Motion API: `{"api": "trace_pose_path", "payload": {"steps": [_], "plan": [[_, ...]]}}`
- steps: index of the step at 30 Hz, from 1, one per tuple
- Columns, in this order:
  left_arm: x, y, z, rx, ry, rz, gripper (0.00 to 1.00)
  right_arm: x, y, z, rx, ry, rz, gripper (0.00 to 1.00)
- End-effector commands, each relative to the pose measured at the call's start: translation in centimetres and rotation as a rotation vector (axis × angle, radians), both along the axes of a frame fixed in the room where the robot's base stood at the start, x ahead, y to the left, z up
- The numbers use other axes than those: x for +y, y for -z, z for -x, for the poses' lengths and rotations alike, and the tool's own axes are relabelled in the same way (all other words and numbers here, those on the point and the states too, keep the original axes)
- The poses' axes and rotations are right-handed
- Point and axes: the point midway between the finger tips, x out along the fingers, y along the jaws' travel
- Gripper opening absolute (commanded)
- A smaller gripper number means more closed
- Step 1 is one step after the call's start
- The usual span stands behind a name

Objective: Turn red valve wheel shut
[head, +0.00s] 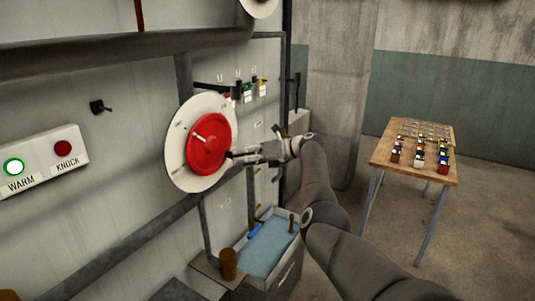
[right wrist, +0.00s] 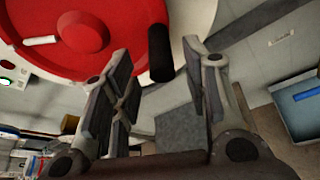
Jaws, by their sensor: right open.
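The red valve wheel (head: 208,148) is mounted on a round white plate (head: 175,165) on the grey wall panel. A short white mark on the wheel points to the upper left. My right gripper (head: 235,156) is at the wheel's right edge. In the right wrist view the red wheel (right wrist: 120,25) fills the upper left, and a dark handle knob (right wrist: 160,54) stands out from its rim. My right gripper (right wrist: 163,68) is open there, with the knob showing between its fingertips. I cannot tell whether the fingers touch it. My left gripper is not in view.
A box with a green WARM button (head: 14,167) and a red KNOCK button (head: 63,148) is on the wall at left. A trough of blue water (head: 265,247) stands below the wheel. A wooden table (head: 385,153) with small coloured items stands at right. Pipes cross the wall.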

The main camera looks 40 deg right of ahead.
Motion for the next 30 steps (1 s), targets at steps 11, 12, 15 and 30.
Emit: {"api": "trace_pose_path", "payload": {"steps": [11,12,15,30], "plan": [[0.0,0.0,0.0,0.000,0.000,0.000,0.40,-3.0,-1.9,4.6,-0.001,0.004,0.003,0.42],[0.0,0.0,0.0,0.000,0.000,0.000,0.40,-3.3,-2.1,5.1,-0.002,0.003,0.003,0.42],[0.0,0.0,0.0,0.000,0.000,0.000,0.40,-3.8,-2.5,5.9,-0.001,0.002,0.001,0.42],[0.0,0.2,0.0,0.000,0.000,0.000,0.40,-4.2,-2.8,6.4,-0.013,0.002,0.026,0.27]]}}
